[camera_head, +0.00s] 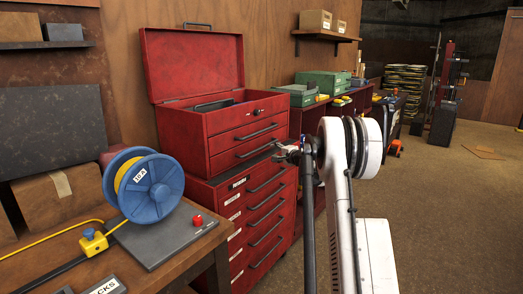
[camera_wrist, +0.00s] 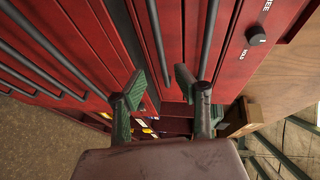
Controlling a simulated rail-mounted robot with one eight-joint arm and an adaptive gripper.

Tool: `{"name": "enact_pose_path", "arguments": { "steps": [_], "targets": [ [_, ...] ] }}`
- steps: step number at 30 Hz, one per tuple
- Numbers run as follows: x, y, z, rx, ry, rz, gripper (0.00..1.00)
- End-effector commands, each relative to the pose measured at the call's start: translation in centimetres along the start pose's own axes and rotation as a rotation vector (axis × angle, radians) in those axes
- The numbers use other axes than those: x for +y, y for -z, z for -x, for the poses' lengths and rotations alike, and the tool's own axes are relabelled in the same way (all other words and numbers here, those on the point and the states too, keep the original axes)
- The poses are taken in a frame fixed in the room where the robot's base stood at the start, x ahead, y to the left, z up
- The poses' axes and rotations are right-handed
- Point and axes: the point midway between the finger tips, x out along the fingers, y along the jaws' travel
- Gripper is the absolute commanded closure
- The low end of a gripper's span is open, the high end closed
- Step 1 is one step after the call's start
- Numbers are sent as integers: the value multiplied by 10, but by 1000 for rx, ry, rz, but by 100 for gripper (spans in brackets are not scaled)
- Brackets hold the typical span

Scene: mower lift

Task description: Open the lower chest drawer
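The red upper chest (camera_head: 225,125) has its lid up and two front drawers, both shut. Its lower drawer handle (camera_head: 256,148) is a dark horizontal bar, which also shows in the wrist view (camera_wrist: 157,40). The upper drawer handle (camera_wrist: 209,40) is to its right there. My gripper (camera_head: 283,152) is at the chest's front, near the right end of the lower handle. In the wrist view my gripper (camera_wrist: 161,78) is open, its green-padded fingers on either side of the lower handle's line. I cannot tell whether they touch it.
A red cabinet (camera_head: 240,205) with several shut drawers stands beneath the chest. A workbench (camera_head: 185,260) with a blue cable reel (camera_head: 150,188) is at the left. Further benches with green cases (camera_head: 322,84) stand behind my arm. Open floor (camera_head: 450,210) lies to the right.

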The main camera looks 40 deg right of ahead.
Motion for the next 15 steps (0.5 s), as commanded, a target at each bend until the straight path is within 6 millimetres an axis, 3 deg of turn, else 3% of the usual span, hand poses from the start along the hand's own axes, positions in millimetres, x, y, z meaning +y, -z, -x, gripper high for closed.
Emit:
{"name": "enact_pose_path", "arguments": {
  "steps": [15],
  "targets": [
    [0, -1, -84, -2, -1, 2, 69]
  ]
}}
